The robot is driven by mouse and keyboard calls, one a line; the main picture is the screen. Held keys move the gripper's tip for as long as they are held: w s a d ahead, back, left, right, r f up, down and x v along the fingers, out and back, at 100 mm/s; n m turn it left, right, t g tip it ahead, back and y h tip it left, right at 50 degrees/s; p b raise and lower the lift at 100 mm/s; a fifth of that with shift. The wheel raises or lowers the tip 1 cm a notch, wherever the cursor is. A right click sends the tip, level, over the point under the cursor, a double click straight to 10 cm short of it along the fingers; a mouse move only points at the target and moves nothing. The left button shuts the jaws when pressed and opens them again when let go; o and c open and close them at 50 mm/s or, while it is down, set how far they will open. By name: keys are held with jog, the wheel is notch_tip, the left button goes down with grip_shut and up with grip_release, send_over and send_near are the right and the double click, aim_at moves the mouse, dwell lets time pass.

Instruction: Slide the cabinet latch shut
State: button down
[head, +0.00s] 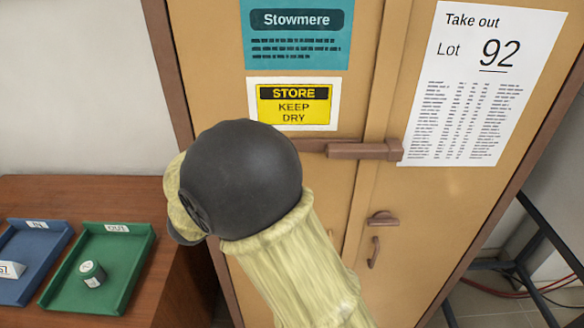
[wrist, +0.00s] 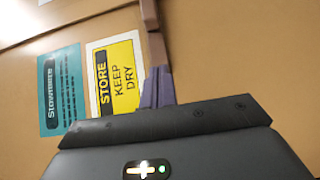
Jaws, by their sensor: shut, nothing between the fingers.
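The cabinet latch (head: 365,150) is a brown bar lying level across the upper part of the tan cabinet doors, over the strip where they meet. Its left end runs behind my arm in the head view. In the wrist view the brown latch bar (wrist: 157,48) runs upward from my fingertips. My gripper (wrist: 157,86) is shut and empty, with its fingers close to the near end of the bar. I cannot tell whether they touch. In the head view my dark, round arm joint hides the fingers.
Below the latch are a small brown catch (head: 382,218) and a curved handle (head: 374,252). Papers, including a yellow STORE sign (head: 293,105), are fixed to the doors. At left, a wooden table holds a blue tray (head: 45,262) and a green tray (head: 140,262). A dark metal frame (head: 530,240) stands right.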

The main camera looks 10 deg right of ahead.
jog(key=shift+b+v, duration=0.3)
jog(key=shift+v, duration=1.3)
jog(key=shift+s, duration=0.15)
jog(key=shift+d, duration=0.15)
jog(key=s+d+f+m+g+y, duration=0.7)
jog(key=s+d+f+g+y, duration=0.1)
jog(key=s+d+f+y, duration=0.4)
jog(key=shift+s+f+y, duration=0.7)
jog(key=shift+f+y, duration=0.6)
jog(key=shift+f, duration=0.45)
